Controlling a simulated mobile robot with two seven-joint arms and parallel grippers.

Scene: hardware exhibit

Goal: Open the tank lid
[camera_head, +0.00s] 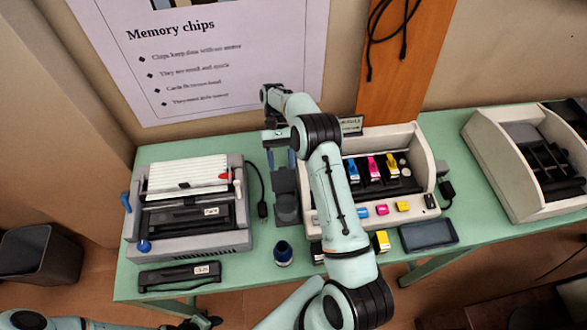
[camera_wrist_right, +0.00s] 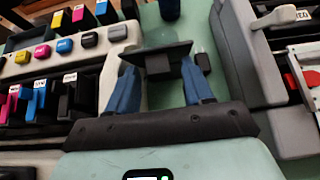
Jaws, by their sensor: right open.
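The white ink-tank machine (camera_head: 312,218) stands mid-table, with blue, magenta and yellow tanks in its open bay and coloured caps along its front; it also shows at the left of the right wrist view (camera_wrist_right: 118,52). I cannot tell which part is the tank lid. My right gripper (camera_head: 282,163) is open, left of this machine. In the right wrist view its blue fingers (camera_wrist_right: 158,78) stand apart, with a dark flat plate (camera_wrist_right: 155,52) by their tips; I cannot tell whether they touch it. My left gripper (camera_head: 203,321) is partly in view at the bottom edge, its jaws unclear.
A grey typewriter-like device (camera_head: 240,243) stands left, with a black labelled unit (camera_head: 180,275) before it. Another pale machine (camera_head: 483,140) stands right.

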